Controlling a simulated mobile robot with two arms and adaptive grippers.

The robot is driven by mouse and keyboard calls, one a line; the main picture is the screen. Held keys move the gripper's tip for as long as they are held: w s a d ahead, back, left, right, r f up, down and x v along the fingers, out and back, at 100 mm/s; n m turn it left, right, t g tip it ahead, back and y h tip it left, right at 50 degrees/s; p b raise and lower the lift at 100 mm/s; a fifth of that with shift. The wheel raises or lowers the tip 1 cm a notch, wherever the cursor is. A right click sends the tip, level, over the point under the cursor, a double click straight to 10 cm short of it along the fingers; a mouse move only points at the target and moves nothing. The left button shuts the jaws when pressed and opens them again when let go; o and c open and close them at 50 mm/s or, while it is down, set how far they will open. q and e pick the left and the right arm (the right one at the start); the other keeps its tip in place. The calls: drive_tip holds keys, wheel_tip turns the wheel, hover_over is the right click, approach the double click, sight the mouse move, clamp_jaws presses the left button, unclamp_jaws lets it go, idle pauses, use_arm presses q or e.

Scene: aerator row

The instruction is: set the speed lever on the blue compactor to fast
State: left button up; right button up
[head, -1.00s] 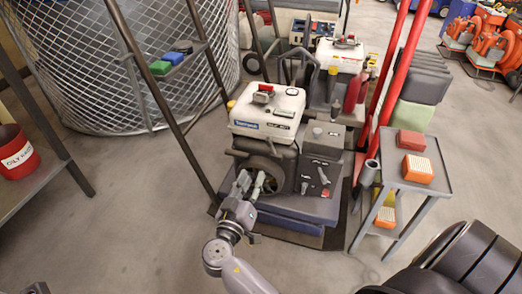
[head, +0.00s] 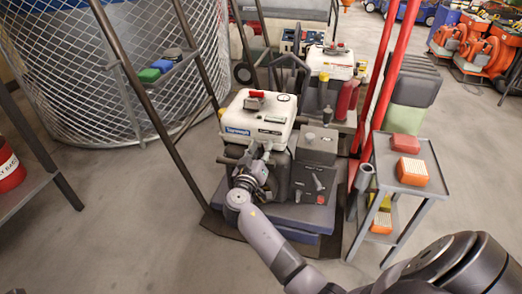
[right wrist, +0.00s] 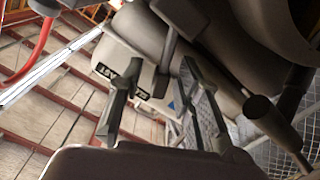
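The compactor (head: 310,215) with a blue base, white tank and blue label stands in the middle of the head view. My right gripper (head: 256,158) is at its front left, just below the tank, and partly covers the machine there. In the right wrist view my right gripper (right wrist: 160,115) has its two fingers apart. A dark grey lever (right wrist: 168,50) with a crossbar and stem shows between and beyond the fingers; I cannot tell whether they touch it. My left gripper is not in view.
A grey cart (head: 440,180) with orange and red boxes stands right of the compactor. Red poles (head: 385,75) rise behind it. A second machine (head: 330,65) stands behind. A wire-mesh drum (head: 90,95) is at the left. Floor is clear at front left.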

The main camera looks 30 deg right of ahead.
drive_tip(key=shift+c, duration=0.6)
clamp_jaws()
idle(0.4)
